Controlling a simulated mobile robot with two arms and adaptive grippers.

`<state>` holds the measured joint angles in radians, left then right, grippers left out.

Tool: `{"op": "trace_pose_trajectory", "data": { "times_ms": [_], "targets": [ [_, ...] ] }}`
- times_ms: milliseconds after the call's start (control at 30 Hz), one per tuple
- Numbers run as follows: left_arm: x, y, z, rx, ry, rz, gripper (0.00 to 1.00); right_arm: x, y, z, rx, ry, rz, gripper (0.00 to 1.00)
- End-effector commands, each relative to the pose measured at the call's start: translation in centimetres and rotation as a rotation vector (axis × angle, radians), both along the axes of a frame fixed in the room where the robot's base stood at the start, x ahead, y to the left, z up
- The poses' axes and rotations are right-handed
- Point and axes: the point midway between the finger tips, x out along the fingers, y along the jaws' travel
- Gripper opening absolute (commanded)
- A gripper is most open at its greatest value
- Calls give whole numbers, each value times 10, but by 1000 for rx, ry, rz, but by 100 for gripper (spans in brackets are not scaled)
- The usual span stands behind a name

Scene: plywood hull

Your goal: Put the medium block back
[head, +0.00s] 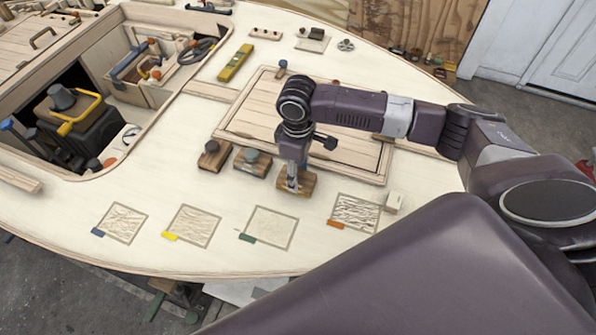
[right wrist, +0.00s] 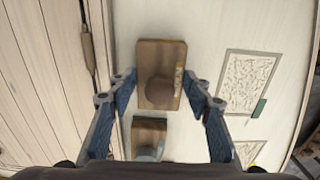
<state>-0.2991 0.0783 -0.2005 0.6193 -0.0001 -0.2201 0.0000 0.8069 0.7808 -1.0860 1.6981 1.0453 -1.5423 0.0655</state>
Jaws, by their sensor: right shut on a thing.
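Three wooden blocks stand in a row on the pale hull deck: a left block (head: 214,156) with a dark knob, a middle block (head: 253,162) with a grey knob, and a right block (head: 296,184). My right gripper (head: 293,170) reaches down over the right block and is shut on it, hiding its top. In the right wrist view this block (right wrist: 150,57) has a round brown knob and a yellow strip on one edge, between the fingers (right wrist: 163,88). The middle block (right wrist: 150,125) shows just below it. I cannot tell by size which is the medium block. My left gripper is not in view.
Four-sided textured patches lie along the front deck, with blue (head: 97,232), yellow (head: 169,236), green (head: 247,237) and orange (head: 335,224) tags. A plank hatch (head: 245,115) lies behind; an open cockpit (head: 75,125) is at left.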

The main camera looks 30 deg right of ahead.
Motion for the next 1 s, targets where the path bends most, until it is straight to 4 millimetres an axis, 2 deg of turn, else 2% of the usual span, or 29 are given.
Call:
{"op": "trace_pose_trajectory", "data": {
  "times_ms": [33,67,200,567,667,1000],
  "targets": [
    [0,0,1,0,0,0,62,0,0,-1,1,1,0,22],
    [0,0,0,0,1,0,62,0,0,-1,0,0,0,48],
    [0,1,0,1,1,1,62,0,0,-1,0,0,0,63],
    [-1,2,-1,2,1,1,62,0,0,5,1,-1,0,63],
    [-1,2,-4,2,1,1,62,1,0,18,1,-4,0,63],
    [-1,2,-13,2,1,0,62,2,1,90,1,-4,0,63]
  ]
}}
